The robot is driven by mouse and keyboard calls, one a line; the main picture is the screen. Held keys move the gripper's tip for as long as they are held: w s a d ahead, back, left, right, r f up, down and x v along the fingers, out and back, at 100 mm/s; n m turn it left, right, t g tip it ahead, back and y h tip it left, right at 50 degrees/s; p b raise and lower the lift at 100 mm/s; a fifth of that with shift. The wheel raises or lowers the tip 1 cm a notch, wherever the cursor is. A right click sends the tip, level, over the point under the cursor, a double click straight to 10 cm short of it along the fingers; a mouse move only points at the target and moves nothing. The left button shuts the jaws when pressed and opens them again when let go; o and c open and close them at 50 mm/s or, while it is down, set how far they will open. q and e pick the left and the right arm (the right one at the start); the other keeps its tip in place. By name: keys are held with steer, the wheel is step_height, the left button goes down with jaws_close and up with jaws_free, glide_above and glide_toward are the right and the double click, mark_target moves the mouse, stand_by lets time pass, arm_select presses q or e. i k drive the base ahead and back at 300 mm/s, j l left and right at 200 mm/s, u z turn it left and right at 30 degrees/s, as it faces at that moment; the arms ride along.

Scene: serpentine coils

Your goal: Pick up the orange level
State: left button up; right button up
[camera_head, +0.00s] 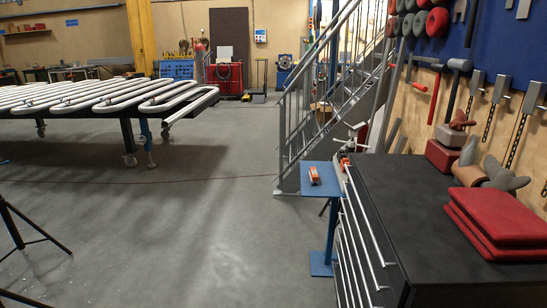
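A small orange object, which looks like the orange level (314,175), lies on the top of a blue stand (323,189). The stand is on the floor right of the middle, close to the dark tool cabinet. Another small red-orange item (345,162) sits at the cabinet's far left corner; it is too small to identify. Neither of my grippers is in view.
The black-topped cabinet (420,200) fills the right front, with folded red cloths (497,222) on it. A metal staircase (335,100) rises behind the stand. Serpentine coils (100,95) lie on a wheeled rack at left. The middle floor (200,210) is open.

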mark_target(313, 176)
steer(key=i+j+u, duration=0.15)
steer(key=i+u, duration=0.15)
steer(key=i, duration=0.55)
steer(key=i+u, duration=0.25)
steer(key=i, duration=0.65)
